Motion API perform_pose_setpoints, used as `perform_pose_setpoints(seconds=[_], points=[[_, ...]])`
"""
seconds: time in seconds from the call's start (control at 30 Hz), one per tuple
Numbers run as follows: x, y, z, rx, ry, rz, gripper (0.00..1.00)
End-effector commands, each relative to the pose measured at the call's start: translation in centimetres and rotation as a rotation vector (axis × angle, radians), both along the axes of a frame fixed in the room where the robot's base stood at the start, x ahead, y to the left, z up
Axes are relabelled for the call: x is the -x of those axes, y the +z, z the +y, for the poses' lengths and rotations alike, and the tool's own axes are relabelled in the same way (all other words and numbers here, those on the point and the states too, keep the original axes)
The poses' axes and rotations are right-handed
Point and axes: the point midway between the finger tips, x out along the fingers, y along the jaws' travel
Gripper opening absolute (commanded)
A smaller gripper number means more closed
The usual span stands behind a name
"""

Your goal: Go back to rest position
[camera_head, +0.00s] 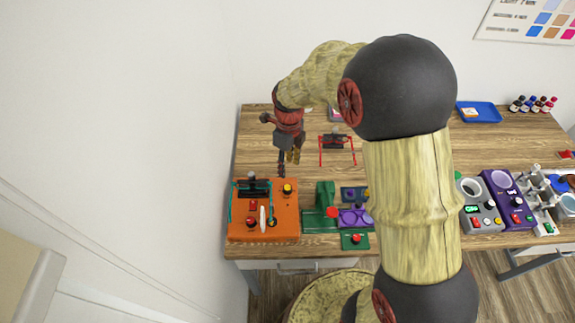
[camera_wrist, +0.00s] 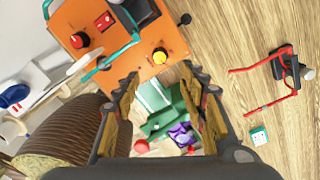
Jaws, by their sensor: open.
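My gripper (camera_head: 288,160) hangs above the left part of the wooden table, pointing down, behind the orange device. In the wrist view my gripper (camera_wrist: 168,98) has its two fingers spread apart with nothing held between them. The orange device (camera_head: 290,212) with red and yellow knobs stands at the table's front left. It also shows at the top of the wrist view (camera_wrist: 172,40). My arm bends over from the right and hides the middle of the table in the head view.
A green device (camera_head: 325,198) and a purple device (camera_head: 357,217) stand right of the orange one. A red-armed stand (camera_head: 337,142) is behind them. Several devices, including a grey one (camera_head: 482,218), fill the front right. A blue tray (camera_head: 490,111) lies at the back. A wall is close left.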

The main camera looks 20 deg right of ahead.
Motion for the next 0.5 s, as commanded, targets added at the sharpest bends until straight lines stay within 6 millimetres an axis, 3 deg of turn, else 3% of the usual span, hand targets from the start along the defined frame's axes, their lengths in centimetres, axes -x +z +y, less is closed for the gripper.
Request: perform_pose_setpoints(seconds=[0.37, 0.5], points=[[-0.01, -0.03, 0.01, 0.000, 0.017, 0.000, 0.42], [0.04, -0.04, 0.00, -0.005, 0.163, -0.002, 0.42]])
